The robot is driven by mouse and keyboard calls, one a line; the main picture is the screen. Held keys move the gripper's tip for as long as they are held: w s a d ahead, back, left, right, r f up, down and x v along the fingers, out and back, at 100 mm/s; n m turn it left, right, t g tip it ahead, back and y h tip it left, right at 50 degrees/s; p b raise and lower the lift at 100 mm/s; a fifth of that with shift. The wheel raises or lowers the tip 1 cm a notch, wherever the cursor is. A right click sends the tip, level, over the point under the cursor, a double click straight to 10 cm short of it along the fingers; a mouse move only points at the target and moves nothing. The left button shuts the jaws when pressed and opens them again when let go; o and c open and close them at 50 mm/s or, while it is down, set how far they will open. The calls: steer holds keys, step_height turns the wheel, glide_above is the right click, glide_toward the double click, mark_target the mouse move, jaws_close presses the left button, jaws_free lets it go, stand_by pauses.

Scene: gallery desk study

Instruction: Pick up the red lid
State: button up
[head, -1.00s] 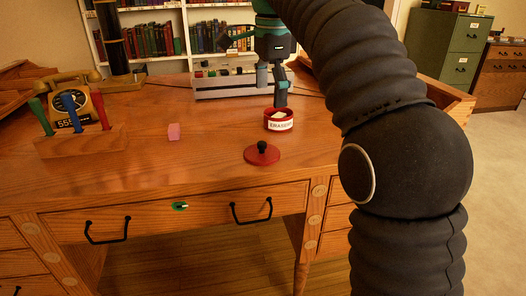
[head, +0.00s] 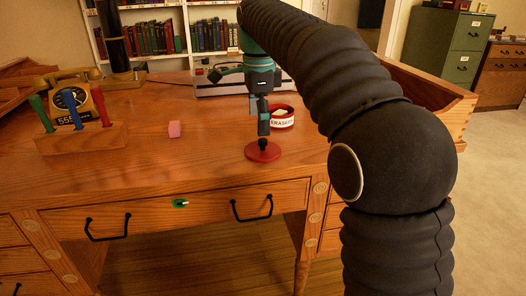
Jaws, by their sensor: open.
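The red lid (head: 263,151) lies flat on the desk top near its front edge, with a black knob standing up in its middle. My gripper (head: 264,133) points down directly over the lid, with its fingertips at or just above the knob. The fingers overlap in this view, so the gap between them does not show clearly; the gripper is open. The fingers hide the upper part of the knob. Whether they touch it cannot be told.
A red tub labelled as erasers (head: 281,118) stands just behind and right of the lid. A wooden holder (head: 80,138) with coloured handles and a yellow telephone (head: 88,100) are at far left. A grey box (head: 215,88) stands behind.

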mark_target(263, 140)
steer(key=shift+d+f+b, duration=0.25)
steer(key=shift+f+b, duration=0.05)
steer(key=shift+f, duration=1.15)
steer(key=shift+d+f+b, duration=0.2)
steer(key=shift+f+b, duration=0.05)
steer(key=shift+f, duration=1.2)
steer(key=c, duration=1.5)
steer(key=shift+c, duration=1.4)
steer(key=shift+f, duration=0.1)
steer(key=shift+c, duration=0.2)
